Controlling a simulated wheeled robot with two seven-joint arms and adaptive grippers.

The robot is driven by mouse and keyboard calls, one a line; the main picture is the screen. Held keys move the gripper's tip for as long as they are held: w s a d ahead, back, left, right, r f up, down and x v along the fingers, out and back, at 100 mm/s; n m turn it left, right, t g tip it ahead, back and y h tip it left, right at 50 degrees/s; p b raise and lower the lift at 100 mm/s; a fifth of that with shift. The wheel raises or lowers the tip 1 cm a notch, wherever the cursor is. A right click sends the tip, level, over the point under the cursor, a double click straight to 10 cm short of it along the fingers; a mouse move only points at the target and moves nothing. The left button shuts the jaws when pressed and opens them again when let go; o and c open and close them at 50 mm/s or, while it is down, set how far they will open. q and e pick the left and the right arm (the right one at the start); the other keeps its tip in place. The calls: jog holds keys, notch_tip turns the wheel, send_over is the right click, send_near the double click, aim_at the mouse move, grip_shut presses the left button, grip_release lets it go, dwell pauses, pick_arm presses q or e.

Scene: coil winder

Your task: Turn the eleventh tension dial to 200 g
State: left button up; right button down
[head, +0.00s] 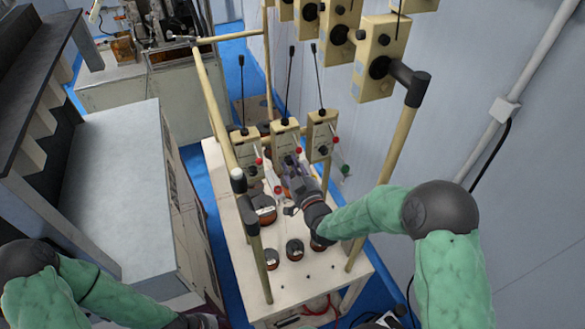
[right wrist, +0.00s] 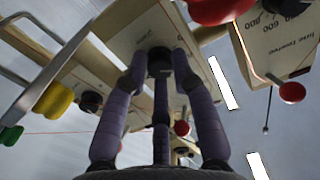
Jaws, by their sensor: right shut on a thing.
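Three cream tensioner boxes hang in a row over the table: a left one (head: 247,150), a middle one (head: 286,138) and a right one (head: 320,130). My right gripper (head: 292,168) reaches up to the lower front of the middle box and hides its dial in the head view. In the right wrist view, its purple-grey fingers (right wrist: 159,75) are closed around a black dial (right wrist: 159,55) on a cream box face (right wrist: 185,30). The dial's pointer and scale reading are hidden. My left arm shows at the lower left, its gripper out of frame.
More cream boxes (head: 376,65) hang on the upper rail at right. A cream frame post (head: 397,140) stands close to my right arm. Copper wire spools (head: 264,210) stand on the pale table (head: 225,235). Red balls (right wrist: 291,92) hang near the fingers.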

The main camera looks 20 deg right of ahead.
jog(key=shift+a+f+b, duration=0.1)
jog(key=shift+f+b, duration=0.1)
jog(key=shift+b, duration=0.15)
jog(key=c, duration=1)
grip_release()
jog(key=shift+c, duration=0.2)
jog(key=s, duration=1.2)
jog(key=shift+a, duration=0.3)
jog(key=shift+o, duration=0.2)
